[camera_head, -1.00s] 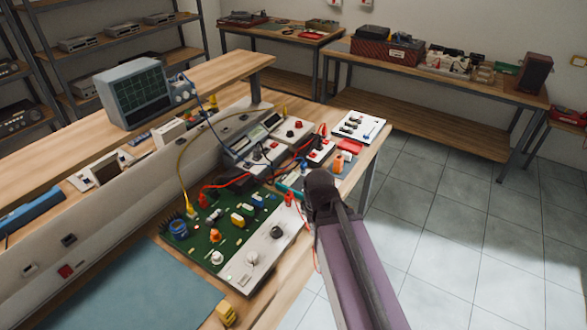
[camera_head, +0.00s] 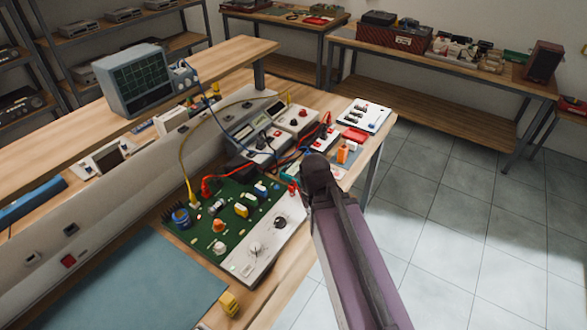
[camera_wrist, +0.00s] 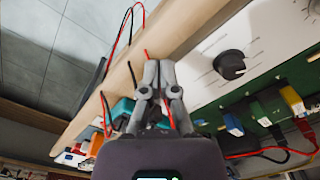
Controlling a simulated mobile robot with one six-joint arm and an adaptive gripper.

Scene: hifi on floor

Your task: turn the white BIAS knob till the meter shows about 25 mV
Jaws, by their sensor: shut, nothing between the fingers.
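The green circuit board (camera_head: 205,240) lies on the bench with a pale control panel (camera_head: 240,268) along its near edge. A whitish knob (camera_head: 254,249) and a dark knob (camera_head: 280,222) stand on that panel; the lettering is too small to read, so I cannot confirm which is BIAS. In the wrist view a black knob (camera_wrist: 230,64) shows on the panel, right of my gripper (camera_wrist: 157,68). My gripper is shut and empty, apart from the knob. In the head view my arm hides it. Bench instruments with small displays (camera_head: 276,109) stand behind the board; no reading is legible.
Red and black leads (camera_head: 225,180) cross the board's far side. A yellow lead (camera_head: 190,150) arches to its left. An oscilloscope (camera_head: 135,78) stands on the raised shelf.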

